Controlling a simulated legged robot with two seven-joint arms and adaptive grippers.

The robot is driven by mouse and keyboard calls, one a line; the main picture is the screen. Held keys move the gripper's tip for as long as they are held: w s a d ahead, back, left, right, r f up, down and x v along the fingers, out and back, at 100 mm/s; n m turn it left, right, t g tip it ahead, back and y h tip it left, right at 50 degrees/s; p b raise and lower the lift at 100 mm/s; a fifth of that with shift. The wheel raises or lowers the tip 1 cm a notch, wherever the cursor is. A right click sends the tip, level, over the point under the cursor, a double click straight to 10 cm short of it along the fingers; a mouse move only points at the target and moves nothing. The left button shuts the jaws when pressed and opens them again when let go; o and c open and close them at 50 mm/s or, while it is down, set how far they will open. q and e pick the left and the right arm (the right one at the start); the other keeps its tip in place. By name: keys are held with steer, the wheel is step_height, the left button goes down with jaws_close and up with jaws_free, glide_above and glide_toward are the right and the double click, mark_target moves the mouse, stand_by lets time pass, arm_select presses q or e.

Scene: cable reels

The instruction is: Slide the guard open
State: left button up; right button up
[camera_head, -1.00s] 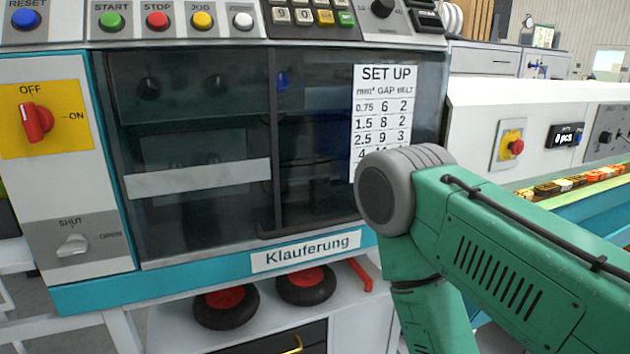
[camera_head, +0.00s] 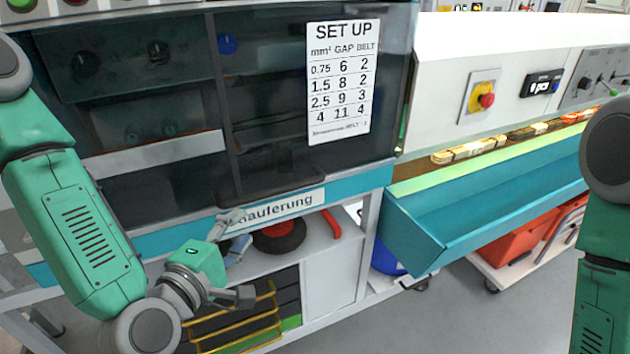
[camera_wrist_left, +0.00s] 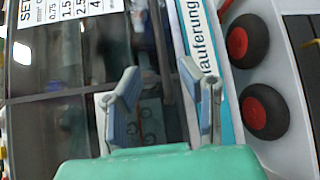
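The guard is a dark see-through sliding panel (camera_head: 265,120) on the front of the machine, with a dark handle bar (camera_head: 272,188) along its lower edge. The SET UP chart (camera_head: 340,80) is on the dark front at the right. My left gripper (camera_head: 236,236) is just below the handle, in front of the Klauferung label (camera_head: 290,204), and covers the label's left end. In the left wrist view its two fingers (camera_wrist_left: 166,84) are spread apart, with the dark bar (camera_wrist_left: 160,35) running between them. I cannot tell whether they touch it. My right gripper is out of view.
A teal trough (camera_head: 490,205) juts out to the right of the machine. Black reels with red hubs (camera_head: 280,236) lie on the shelf below the label. A yellow wire rack (camera_head: 240,325) stands lower down. Grey floor is open at the lower right.

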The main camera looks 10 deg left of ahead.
mark_target(273, 195)
arm_select(q)
steer(key=b+x, duration=0.5)
steer(key=x, duration=0.8)
steer(key=shift+w+b, duration=0.35)
steer(key=shift+w, duration=0.05)
jaws_close()
